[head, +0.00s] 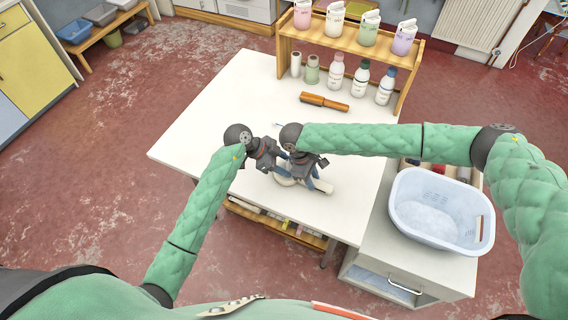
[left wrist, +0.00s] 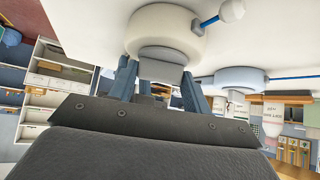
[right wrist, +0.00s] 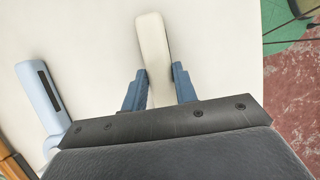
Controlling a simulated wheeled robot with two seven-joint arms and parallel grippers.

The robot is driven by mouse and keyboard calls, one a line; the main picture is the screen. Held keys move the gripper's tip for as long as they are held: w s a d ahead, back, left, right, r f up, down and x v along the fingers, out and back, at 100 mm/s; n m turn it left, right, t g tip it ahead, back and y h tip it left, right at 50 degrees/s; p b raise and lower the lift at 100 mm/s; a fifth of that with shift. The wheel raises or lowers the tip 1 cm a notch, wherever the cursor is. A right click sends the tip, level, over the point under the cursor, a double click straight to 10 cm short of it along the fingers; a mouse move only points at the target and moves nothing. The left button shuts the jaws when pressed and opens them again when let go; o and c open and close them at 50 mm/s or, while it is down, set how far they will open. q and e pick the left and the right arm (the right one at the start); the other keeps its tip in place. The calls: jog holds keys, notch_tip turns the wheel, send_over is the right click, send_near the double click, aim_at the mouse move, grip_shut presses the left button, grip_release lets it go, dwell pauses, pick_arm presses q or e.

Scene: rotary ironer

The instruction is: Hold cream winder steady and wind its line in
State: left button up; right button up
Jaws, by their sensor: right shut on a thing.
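The cream winder (head: 284,181) is on the white table, mostly hidden by my grippers in the head view. In the left wrist view its round cream drum (left wrist: 165,30) shows, with a blue line and a small cream ball (left wrist: 231,10) at the side. My left gripper (left wrist: 158,80) has its blue fingers apart on either side of the grey part by the drum; I see no clear grip. My right gripper (right wrist: 158,85) is shut on the cream handle (right wrist: 153,45), which also shows in the head view (head: 322,186).
A light-blue winder (left wrist: 240,78) with a blue line stands nearby. A basket (head: 437,210) stands right. The table's left is clear.

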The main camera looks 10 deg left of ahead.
pick_arm(q)
jog(key=shift+c, duration=0.2)
jog(key=m+g, duration=0.2)
jog(key=m, duration=0.1)
jog(key=m+g, duration=0.1)
jog(key=shift+w+m+g, duration=0.3)
jog(key=shift+w+d+m+g+y, duration=0.15)
jog(key=shift+m+g+y, duration=0.85)
jog(key=shift+m+g, duration=0.85)
jog(key=shift+m+t, duration=0.25)
jog(key=shift+m, duration=0.2)
jog(key=o, duration=1)
jog(key=v, duration=1.2)
